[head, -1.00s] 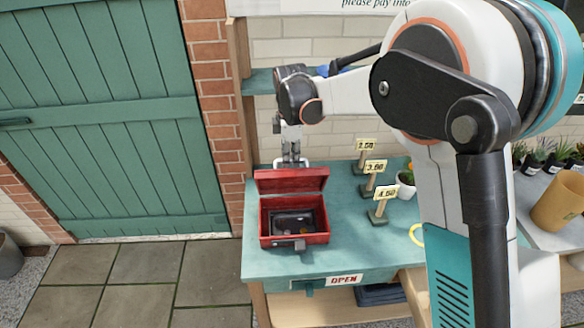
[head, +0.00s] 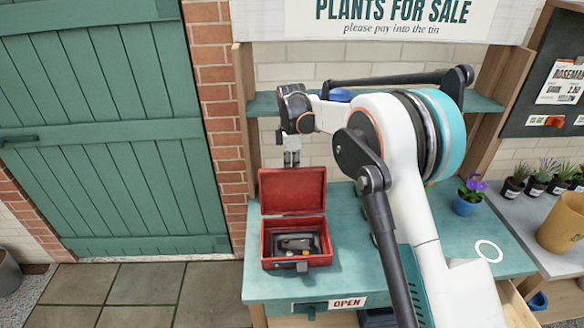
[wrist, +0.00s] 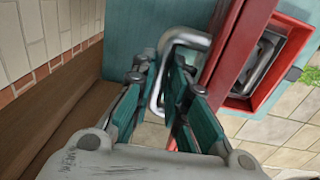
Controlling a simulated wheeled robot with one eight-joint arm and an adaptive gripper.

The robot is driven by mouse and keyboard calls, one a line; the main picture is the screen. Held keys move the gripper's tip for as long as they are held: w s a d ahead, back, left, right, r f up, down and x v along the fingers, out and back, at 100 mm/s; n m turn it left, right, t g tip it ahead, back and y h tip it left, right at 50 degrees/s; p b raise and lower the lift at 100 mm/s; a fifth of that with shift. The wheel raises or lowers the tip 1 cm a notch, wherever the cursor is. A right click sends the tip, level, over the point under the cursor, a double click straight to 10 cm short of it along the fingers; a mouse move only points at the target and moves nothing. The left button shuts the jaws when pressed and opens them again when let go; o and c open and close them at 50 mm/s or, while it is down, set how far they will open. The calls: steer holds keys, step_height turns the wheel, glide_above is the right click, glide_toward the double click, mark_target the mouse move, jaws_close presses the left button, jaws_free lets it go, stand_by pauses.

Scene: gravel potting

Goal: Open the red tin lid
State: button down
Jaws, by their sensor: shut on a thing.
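The red tin (head: 265,250) stands on the left of the teal counter, with its red lid (head: 292,190) standing open at the back, roughly upright. A dark grey tray and small items show inside it. My gripper (head: 291,160) is behind the lid's top edge. In the wrist view my gripper (wrist: 172,105) has its teal fingers close together, shut on the metal loop handle (wrist: 194,40) at the lid's outer side. The wrist view also shows the lid edge-on (wrist: 236,40) and the tin's rim (wrist: 238,103). The exact finger contact is partly hidden.
The teal counter (head: 360,285) is mostly covered by my arm on the right. A purple flower in a blue pot (head: 467,204), several small black pots and a tan pot (head: 564,225) stand further right. A wooden post and brick wall are left of the gripper.

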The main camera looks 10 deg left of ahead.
steer(key=shift+w+f, duration=0.45)
steer(key=shift+w, duration=0.15)
steer(key=c, duration=1.6)
jaws_free()
steer(key=shift+w+f, duration=0.1)
steer(key=shift+o, duration=0.2)
step_height(320, 180, up, 13)
steer(key=s, duration=0.1)
steer(key=shift+s+r, duration=0.15)
steer(key=shift+r, duration=0.05)
